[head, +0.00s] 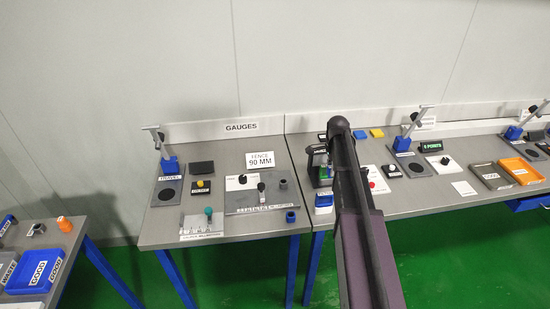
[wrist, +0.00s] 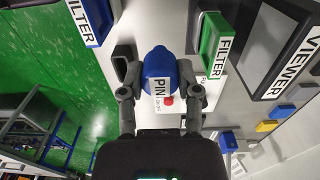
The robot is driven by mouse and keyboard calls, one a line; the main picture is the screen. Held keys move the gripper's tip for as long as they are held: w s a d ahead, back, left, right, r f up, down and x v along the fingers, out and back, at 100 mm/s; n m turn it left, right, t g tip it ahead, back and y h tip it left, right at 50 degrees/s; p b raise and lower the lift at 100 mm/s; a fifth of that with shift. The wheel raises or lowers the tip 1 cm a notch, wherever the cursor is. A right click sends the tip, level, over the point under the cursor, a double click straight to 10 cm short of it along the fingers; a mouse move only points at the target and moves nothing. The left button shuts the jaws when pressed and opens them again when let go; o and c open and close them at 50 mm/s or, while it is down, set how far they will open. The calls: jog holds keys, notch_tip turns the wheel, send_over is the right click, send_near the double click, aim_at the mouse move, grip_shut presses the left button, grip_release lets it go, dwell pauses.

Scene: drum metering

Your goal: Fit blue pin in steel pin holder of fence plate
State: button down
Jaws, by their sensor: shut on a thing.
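The blue pin (wrist: 158,66), a rounded body with a white PIN label, is between the two fingers of my gripper (wrist: 160,95) in the wrist view. My gripper is shut on it. In the head view my arm hides the gripper and the pin. The fence plate (head: 236,207) is a grey plate on the left table in the head view, with a FENCE 90 MM card behind it. A grey cylinder (head: 283,184) stands at its right end; I cannot tell whether this is the steel pin holder. A blue ring-like part (head: 291,216) sits by its front right corner.
Below the gripper are a blue FILTER piece (wrist: 88,20), a green FILTER piece (wrist: 214,40), the VIEWER (wrist: 285,45) and a dark hollow block (wrist: 126,64). A teal-topped knob (head: 208,212) stands left of the fence plate. A gap separates the side table from the left table.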

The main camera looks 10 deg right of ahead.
jog(key=shift+w+a, duration=0.25)
dwell(0.3)
jog(key=w+a, duration=0.3)
jog(key=a, duration=0.5)
jog(key=w+a, duration=0.3)
jog(key=a, duration=0.5)
jog(key=shift+a+r, duration=0.25)
jog(key=shift+f, duration=0.2)
jog(key=shift+f+b, duration=2.7)
jog(key=shift+f+b, duration=1.65)
jog(key=shift+c, duration=1.2)
grip_release()
